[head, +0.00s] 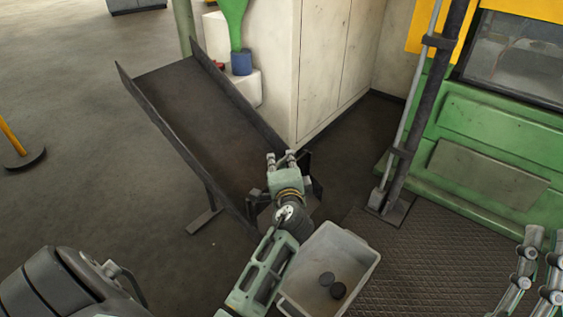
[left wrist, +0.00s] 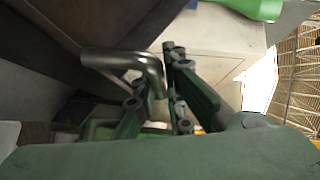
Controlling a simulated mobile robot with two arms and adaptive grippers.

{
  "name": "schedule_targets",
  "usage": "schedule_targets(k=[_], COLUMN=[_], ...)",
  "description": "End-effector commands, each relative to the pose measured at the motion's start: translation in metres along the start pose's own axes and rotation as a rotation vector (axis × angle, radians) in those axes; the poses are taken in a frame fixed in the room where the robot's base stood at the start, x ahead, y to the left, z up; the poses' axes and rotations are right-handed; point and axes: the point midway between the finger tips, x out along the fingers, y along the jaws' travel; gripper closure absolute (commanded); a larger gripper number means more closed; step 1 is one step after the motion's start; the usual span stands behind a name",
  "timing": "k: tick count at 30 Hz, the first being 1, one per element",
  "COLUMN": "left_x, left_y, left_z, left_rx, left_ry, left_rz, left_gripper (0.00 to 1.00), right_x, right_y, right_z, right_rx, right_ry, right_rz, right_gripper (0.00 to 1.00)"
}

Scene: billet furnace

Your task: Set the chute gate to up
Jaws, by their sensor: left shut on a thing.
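The dark metal chute (head: 195,115) slopes down toward me in the head view, with raised side walls. My left gripper (head: 283,158) is at its lower right end. In the left wrist view a bent, round metal handle (left wrist: 125,62) runs in between the fingers of the left gripper (left wrist: 157,98), which is shut on it. The gate plate is not clearly visible; my gripper and arm cover much of the chute's lower end. My right gripper (head: 541,262) is at the right edge of the head view, its fingers apart, with nothing seen between them.
A pale cabinet (head: 318,70) is right behind the chute. A green machine (head: 480,150) stands at the right. The floor at the left is mostly clear.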

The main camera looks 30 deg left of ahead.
Motion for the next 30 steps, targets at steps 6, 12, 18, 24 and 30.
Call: schedule_targets(k=[6, 12, 18, 24, 30], left_x=[-0.001, -0.001, -0.001, -0.001, -0.001], left_y=[-0.012, -0.013, -0.014, -0.012, -0.01], left_z=[-0.002, -0.002, -0.002, -0.002, -0.002], left_rx=[0.002, 0.002, 0.002, 0.001, 0.0], left_ry=[0.002, 0.002, 0.002, 0.002, 0.001], left_rz=[-0.006, -0.008, -0.01, -0.007, -0.004], left_gripper=[1.0, 1.0, 0.86, 0.7, 0.7], right_x=[0.001, 0.0, 0.0, 0.0, 0.0], right_y=[0.003, 0.003, 0.003, 0.003, 0.003], right_z=[0.026, 0.029, 0.029, 0.029, 0.029], right_rx=[-0.006, -0.007, -0.007, -0.007, -0.007], right_ry=[-0.142, -0.158, -0.156, -0.155, -0.155], right_rz=[0.005, 0.006, 0.006, 0.006, 0.006], right_gripper=[1.0, 1.0, 1.0, 1.0, 1.0])
